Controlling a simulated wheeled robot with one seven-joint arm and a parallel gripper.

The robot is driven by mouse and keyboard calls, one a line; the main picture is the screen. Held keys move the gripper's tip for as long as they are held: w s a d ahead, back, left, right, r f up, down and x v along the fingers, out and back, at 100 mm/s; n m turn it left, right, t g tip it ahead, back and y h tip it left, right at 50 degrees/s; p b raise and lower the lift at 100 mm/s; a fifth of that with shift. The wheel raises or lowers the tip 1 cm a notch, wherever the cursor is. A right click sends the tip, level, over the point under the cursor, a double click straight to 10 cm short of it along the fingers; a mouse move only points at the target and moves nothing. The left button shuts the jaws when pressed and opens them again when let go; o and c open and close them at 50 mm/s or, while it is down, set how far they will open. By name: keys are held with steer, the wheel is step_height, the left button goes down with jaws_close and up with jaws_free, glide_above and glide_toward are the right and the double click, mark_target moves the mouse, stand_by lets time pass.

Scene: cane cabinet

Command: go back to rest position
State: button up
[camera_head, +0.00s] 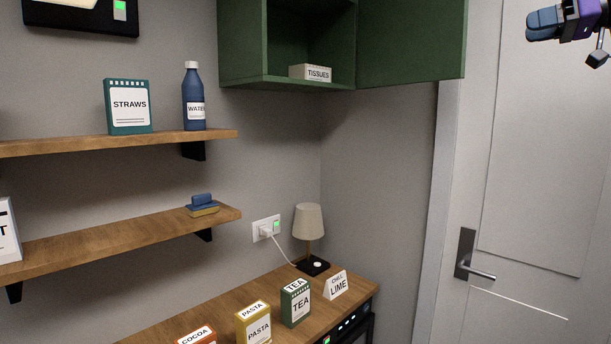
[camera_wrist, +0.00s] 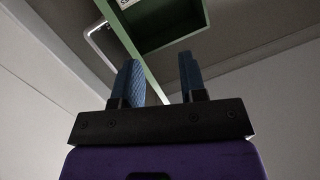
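My gripper (camera_head: 546,24) is at the top right in the head view, in front of the white door and apart from the green cabinet. In the wrist view its two blue fingers (camera_wrist: 162,80) stand apart with nothing between them, so it is open and empty. The green wall cabinet (camera_head: 285,84) is at the top centre of the head view, its door (camera_head: 412,40) swung open to the right.
A tissues box (camera_head: 310,73) sits in the cabinet. Shelves on the left hold a straws box (camera_head: 128,105), a water bottle (camera_head: 194,95) and a blue-and-yellow item (camera_head: 202,205). A lamp (camera_head: 309,222) and several labelled boxes stand on the counter (camera_head: 223,310). A white door (camera_head: 540,150) is at right.

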steer(key=s+a+f+m+g+h, duration=0.3)
steer(key=s+a+f+m+h, duration=0.3)
steer(key=s+a+f, duration=0.8)
steer(key=s+a+f+m+h, duration=0.1)
steer(key=s+f+h, duration=0.2)
steer(key=s+f, duration=0.6)
steer(key=s+a+f+m+g+h, duration=0.1)
steer(key=s+f+h, duration=0.3)
steer(key=s+f, duration=0.5)
step_height(320, 180, down, 6)
steer(key=shift+s+a+r, duration=0.15)
steer(key=shift+s+a, duration=0.25)
steer(key=shift+a, duration=0.35)
